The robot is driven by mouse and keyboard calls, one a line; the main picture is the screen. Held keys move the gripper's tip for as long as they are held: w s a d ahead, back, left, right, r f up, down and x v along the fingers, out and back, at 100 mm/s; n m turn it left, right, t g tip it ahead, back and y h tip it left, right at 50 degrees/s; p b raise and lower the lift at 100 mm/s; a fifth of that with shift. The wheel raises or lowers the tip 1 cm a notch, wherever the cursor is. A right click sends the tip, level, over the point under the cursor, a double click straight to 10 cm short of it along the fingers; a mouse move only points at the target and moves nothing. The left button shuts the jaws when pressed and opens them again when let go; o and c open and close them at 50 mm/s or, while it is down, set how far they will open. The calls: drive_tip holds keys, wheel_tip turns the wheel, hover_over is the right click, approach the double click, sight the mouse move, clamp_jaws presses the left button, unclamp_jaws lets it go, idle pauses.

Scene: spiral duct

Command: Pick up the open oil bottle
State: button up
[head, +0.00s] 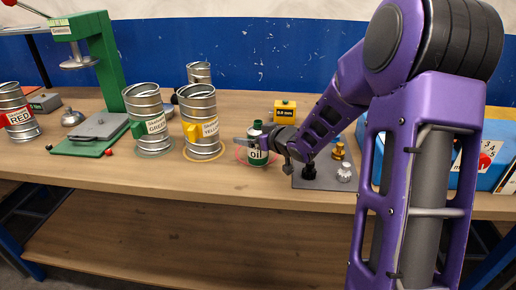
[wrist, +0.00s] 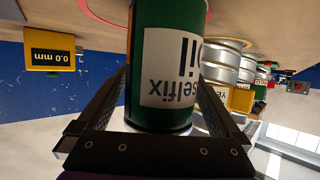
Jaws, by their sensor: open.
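The oil bottle (head: 257,150) is a green cylinder with a white "oil" label, standing on the wooden workbench inside a thin red ring. In the wrist view the bottle (wrist: 165,65) appears upside down and fills the middle, between the two fingers of my gripper (wrist: 162,100). In the head view my gripper (head: 262,145) is at the bottle, coming in from the right. The fingers are open, one on each side of the bottle.
The yellow-labelled spiral duct (head: 201,122) stands close left of the bottle, with the green-labelled duct (head: 147,118) beyond. A yellow gauge block (head: 285,111) is behind. A grey plate with knobs (head: 325,172) lies right, beside a blue box (head: 495,150). A green press (head: 105,60) stands left.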

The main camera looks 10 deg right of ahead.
drive_tip(key=c, duration=1.5)
